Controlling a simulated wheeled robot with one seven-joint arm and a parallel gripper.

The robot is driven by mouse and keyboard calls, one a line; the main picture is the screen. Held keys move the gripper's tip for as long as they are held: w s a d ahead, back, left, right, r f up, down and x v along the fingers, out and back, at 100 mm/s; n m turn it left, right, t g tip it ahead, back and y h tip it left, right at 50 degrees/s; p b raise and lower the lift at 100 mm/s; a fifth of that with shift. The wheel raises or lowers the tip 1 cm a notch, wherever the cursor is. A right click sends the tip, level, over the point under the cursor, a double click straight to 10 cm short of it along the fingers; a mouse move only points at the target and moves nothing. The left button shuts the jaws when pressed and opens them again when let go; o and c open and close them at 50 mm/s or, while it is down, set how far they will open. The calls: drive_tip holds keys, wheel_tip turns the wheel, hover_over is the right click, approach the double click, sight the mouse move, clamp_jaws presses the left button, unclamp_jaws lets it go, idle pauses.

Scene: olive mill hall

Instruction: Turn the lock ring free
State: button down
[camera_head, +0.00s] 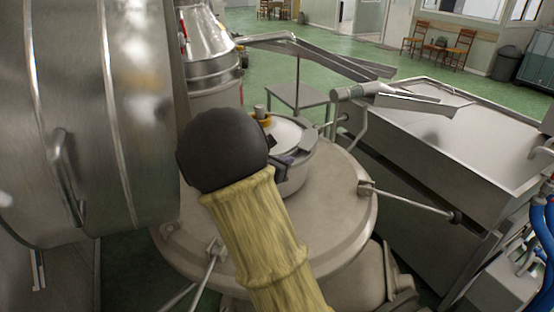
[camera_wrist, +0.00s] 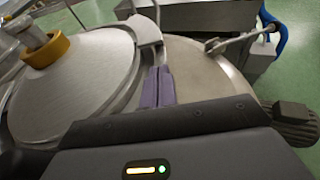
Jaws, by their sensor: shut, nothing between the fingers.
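The lock ring (camera_head: 298,172) is a metal band around the rim of a round lid (camera_head: 284,132) on top of a broad steel vessel. In the wrist view the ring (camera_wrist: 144,30) shows a raised lug at the top, and the lid (camera_wrist: 85,75) fills the left. The lid carries a yellow collar (camera_wrist: 46,50) with a metal knob. My gripper (camera_wrist: 158,88) has purple fingers, shut and empty, beside the ring's right side just below the lug. I cannot tell whether they touch. In the head view my yellow-sleeved arm hides part of the ring.
The vessel's wide top (camera_head: 335,205) surrounds the lid, with a rod and black knob (camera_head: 455,216) sticking out right. A large steel drum (camera_head: 90,120) stands close at left. A steel trough (camera_head: 440,125) stands at right. Green floor is open behind.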

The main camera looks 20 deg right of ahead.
sight(299, 160)
drive_tip(key=p+x, duration=0.1)
drive_tip(key=x, duration=0.1)
drive_tip(key=p+x, duration=0.1)
drive_tip(key=x, duration=0.1)
drive_tip(key=r+x, duration=0.1)
drive_tip(key=x, duration=0.1)
drive_tip(key=shift+w+d+p, duration=0.1)
drive_tip(key=shift+d+p, duration=0.2)
drive_tip(key=shift+p, duration=0.1)
drive_tip(key=shift+w+d, duration=0.1)
drive_tip(key=shift+d, duration=0.1)
drive_tip(key=shift+w+a+f, duration=0.1)
